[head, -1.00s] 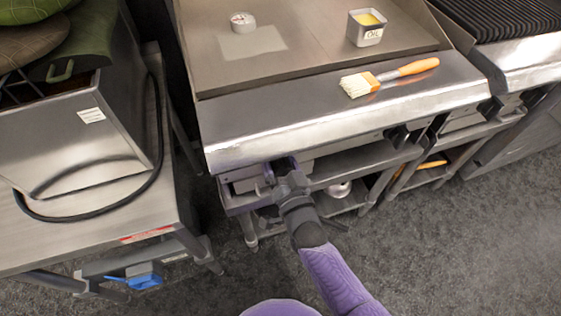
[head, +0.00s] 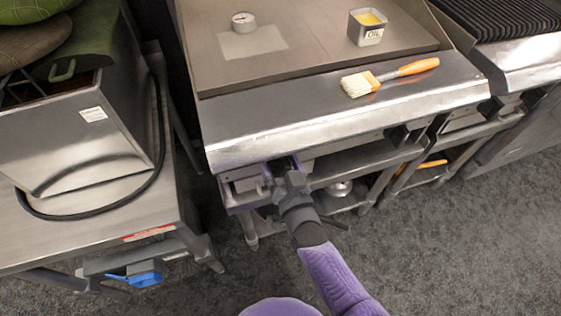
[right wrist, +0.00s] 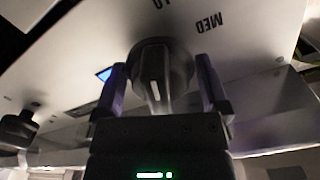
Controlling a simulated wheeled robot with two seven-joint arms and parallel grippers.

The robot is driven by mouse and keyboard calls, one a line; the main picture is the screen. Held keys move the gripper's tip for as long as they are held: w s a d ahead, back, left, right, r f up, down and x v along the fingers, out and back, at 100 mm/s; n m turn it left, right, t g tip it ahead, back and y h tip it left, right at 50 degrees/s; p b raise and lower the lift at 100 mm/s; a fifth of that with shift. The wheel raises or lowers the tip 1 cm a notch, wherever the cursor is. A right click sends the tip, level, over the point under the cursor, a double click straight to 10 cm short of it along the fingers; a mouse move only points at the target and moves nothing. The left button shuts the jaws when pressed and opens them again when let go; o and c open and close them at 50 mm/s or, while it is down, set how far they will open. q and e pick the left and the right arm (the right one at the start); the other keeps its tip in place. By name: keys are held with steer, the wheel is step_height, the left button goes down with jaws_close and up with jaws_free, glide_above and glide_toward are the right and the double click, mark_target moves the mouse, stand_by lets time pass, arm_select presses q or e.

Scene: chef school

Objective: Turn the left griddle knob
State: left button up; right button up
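The left griddle knob (right wrist: 160,72) is a dark round knob with a white mark, in the middle of the right wrist view. It sits on the steel front panel, with upside-down "MED" lettering (right wrist: 207,22) beside it. My right gripper (right wrist: 162,85) has its two fingers on either side of the knob, with gaps showing between them and its grip bar. In the head view my right gripper (head: 284,166) is at the left of the griddle front, under the front ledge (head: 340,110). There the knob is hidden by the gripper and ledge. My left gripper is not in view.
Another dark knob (head: 400,134) is further right on the griddle front. A brush (head: 390,77), an oil tin (head: 366,28) and a round gauge (head: 243,21) sit on top of the griddle. A steel table (head: 100,235) with a metal appliance stands at left.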

steer(key=shift+s, duration=0.1)
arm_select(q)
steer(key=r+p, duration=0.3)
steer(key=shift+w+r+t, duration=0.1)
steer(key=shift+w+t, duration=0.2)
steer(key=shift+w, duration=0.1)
arm_select(e)
steer(key=v, duration=0.9)
steer(key=shift+s, duration=0.35)
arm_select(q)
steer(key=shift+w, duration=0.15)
arm_select(e)
steer(key=shift+d, duration=0.15)
